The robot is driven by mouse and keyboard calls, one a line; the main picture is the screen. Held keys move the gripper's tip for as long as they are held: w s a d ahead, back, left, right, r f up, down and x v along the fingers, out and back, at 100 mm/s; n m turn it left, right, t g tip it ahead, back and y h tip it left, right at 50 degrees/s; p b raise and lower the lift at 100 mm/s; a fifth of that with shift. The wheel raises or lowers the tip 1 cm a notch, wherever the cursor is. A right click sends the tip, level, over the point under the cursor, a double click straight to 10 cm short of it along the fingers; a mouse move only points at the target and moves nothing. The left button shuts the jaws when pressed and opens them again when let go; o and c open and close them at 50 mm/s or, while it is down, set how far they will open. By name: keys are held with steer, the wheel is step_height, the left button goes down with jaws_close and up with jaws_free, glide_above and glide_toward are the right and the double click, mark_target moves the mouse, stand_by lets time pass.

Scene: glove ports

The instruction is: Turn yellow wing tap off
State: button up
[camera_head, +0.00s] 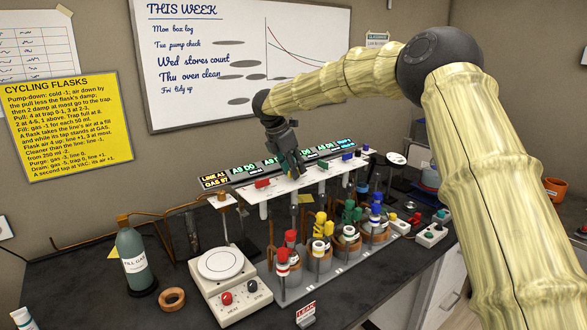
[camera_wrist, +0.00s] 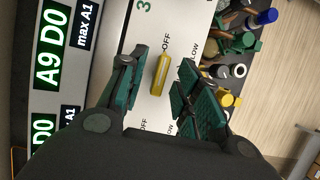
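The yellow wing tap (camera_wrist: 160,74) shows in the wrist view as a narrow yellow bar on a white panel (camera_wrist: 183,20). Its upper end points toward a printed OFF, with a printed LOW to the right. My gripper (camera_wrist: 158,85) is open, with one green finger on each side of the tap and gaps visible on both sides. I cannot tell how deep the fingertips reach. In the head view my gripper (camera_head: 290,170) is pointed down at the panel, and it hides the yellow tap there.
A red tap (camera_head: 262,183) sits left of my gripper and a green tap (camera_head: 323,164) sits right, on the same panel. Lit displays (camera_head: 243,169) run behind. Flasks with coloured tops (camera_head: 320,247) stand in front below. A hotplate (camera_head: 222,265) stands front left.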

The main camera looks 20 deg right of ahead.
steer(key=v, duration=1.1)
steer(key=shift+r, duration=0.35)
steer(key=shift+a, duration=0.1)
